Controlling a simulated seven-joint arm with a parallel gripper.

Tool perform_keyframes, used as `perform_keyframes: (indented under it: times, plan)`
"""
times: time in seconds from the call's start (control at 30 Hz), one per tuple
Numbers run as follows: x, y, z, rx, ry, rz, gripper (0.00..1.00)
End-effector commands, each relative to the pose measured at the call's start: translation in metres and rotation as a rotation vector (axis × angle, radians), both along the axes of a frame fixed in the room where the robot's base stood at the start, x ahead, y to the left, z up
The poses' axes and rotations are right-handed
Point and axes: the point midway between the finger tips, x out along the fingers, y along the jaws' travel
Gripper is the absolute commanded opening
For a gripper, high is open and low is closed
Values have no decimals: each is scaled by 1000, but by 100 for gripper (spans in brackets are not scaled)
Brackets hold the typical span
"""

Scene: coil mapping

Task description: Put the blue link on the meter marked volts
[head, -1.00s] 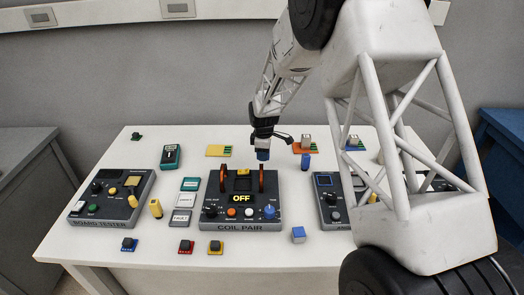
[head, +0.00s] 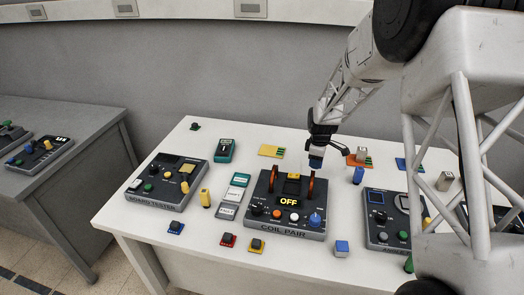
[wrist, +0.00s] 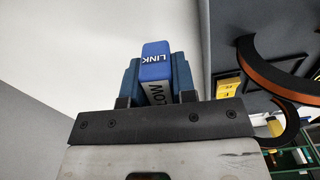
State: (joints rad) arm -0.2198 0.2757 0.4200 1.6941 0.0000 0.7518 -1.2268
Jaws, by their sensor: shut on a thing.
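My gripper (head: 316,158) is shut on a blue block lettered LINK (wrist: 155,62). In the wrist view the blue link stands between the two finger pads, with its lettered end outward and part of a pale side label showing. In the head view my gripper hangs above the back right of the coil pair box, close to its right coil. A teal hand-held meter (head: 224,150) lies at the back left of the white table. Its marking is too small to read, so I cannot tell which meter is marked volts.
The coil pair box (head: 290,235) has two upright orange coils and a display reading OFF. The board tester (head: 168,180) stands at the left. Label tiles (head: 235,194) lie between them. A grey side table (head: 85,130) at far left holds more devices.

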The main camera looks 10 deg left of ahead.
Motion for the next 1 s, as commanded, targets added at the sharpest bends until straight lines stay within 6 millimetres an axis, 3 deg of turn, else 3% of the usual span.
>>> perform_keyframes:
  times: [0.17,0.37,1.0]
  plan:
    - [-1,10,1,0,0,5,2]
    - [-3,41,5,0,1,19,2]
    - [-40,214,27,0,-1,89,2]
